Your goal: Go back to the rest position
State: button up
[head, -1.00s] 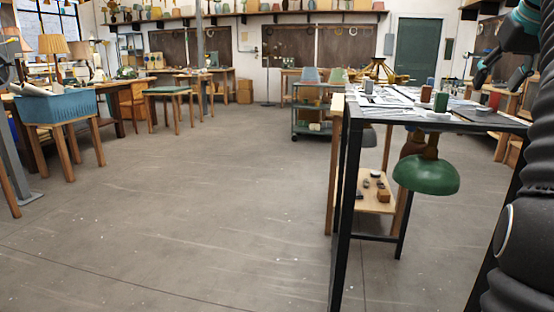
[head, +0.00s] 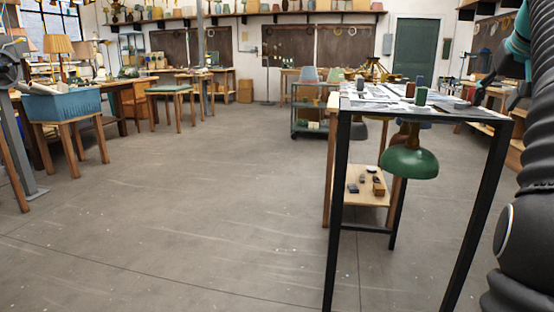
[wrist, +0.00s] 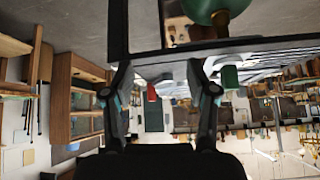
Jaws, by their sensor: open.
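My gripper (head: 492,92) is at the right edge of the head view, beside the right end of a tall black-framed table (head: 440,116). In the wrist view my gripper (wrist: 158,72) is open, its two fingers spread wide with nothing held between them. That view looks upside down, with the table edge (wrist: 240,46) beyond the fingertips. I cannot tell the exact gap between fingers and table. My dark ribbed arm covers the right side of the head view.
A teal cart (head: 310,120) stands behind. The floor (head: 190,220) in the middle is clear.

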jog(key=s+a+f+g, duration=0.1)
jog(key=s+a+f, duration=0.1)
jog(key=a+f, duration=0.5)
jog(key=s+a+f+g, duration=0.15)
jog(key=a+f, duration=0.25)
jog(key=f, duration=0.8)
jog(key=s+a+f+n+y, duration=0.1)
jog(key=s+a+f+n, duration=0.1)
jog(key=s+a+f, duration=0.6)
jog(key=s+a+f+n+y, duration=0.1)
jog(key=s+a+f+n, duration=0.1)
jog(key=s+a+f, duration=0.6)
jog(key=shift+s+a+f+n+t+y, duration=0.4)
jog(key=shift+s+a, duration=1.8)
jog(key=shift+a, duration=0.7)
